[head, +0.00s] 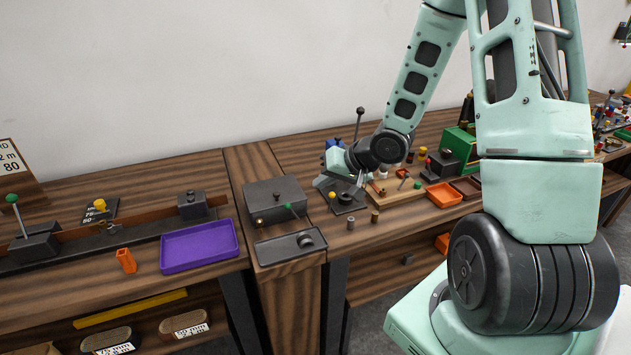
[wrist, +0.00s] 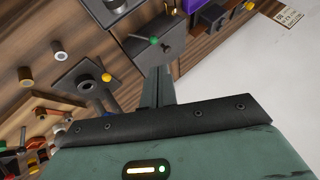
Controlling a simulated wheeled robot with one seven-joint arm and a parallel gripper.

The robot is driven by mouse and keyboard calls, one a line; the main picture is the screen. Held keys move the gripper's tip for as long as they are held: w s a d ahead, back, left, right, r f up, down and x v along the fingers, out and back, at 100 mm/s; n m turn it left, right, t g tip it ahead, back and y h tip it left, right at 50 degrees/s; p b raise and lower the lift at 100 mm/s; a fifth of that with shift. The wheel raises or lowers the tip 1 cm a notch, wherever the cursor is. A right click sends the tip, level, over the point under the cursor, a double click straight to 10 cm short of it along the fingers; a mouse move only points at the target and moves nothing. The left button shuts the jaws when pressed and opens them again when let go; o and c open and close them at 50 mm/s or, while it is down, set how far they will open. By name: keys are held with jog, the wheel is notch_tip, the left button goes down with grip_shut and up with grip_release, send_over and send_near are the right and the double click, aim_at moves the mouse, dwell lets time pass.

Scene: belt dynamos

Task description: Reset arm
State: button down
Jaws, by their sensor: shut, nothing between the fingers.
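My arm reaches over the wooden workbench (head: 237,166) in the head view. My gripper (head: 321,181) hangs above the bench, close to a dark square plate (head: 350,209) with a yellow ball (head: 332,195). In the wrist view the fingers of my gripper (wrist: 158,78) are together, with nothing between them. The dark plate (wrist: 68,90) with its round hub lies to the left of the fingers there. A grey box (wrist: 147,53) with a green-knobbed lever (wrist: 153,40) lies beyond the fingertips. Whether the fingers touch anything is unclear.
The grey box (head: 275,193) and a dark tray (head: 283,250) stand left of my gripper. A purple tray (head: 199,247) is farther left. A tall black lever (head: 359,118) rises behind my wrist. Small pegs (head: 351,223) stand in front, and orange trays (head: 444,195) lie right.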

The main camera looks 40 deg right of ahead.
jog(key=s+a+r+n+g+h+b, duration=0.15)
jog(key=s+a+n, duration=0.25)
jog(key=a, duration=0.4)
jog(key=s+a+r+n+g+h+b, duration=0.1)
jog(key=s+a+n+g+b, duration=0.2)
jog(key=a, duration=0.6)
jog(key=s+a+r+n+g, duration=0.1)
jog(key=s+a+n+g, duration=0.15)
jog(key=s+a, duration=0.45)
jog(key=s+a+r+n+g, duration=0.1)
jog(key=s+a+r+n, duration=0.15)
jog(key=s, duration=0.85)
jog(key=w+d+f+h+p, duration=0.2)
jog(key=w+d, duration=0.1)
jog(key=w, duration=1.3)
jog(key=t+h+p, duration=0.2)
jog(key=h+p, duration=0.1)
jog(key=p, duration=0.4)
send_near(293, 212)
notch_tip(293, 212, down, 4)
jog(key=a, duration=0.2)
jog(key=shift+w+d+f+m, duration=0.25)
jog(key=shift+w+d+m, duration=0.15)
jog(key=shift+w+d, duration=0.2)
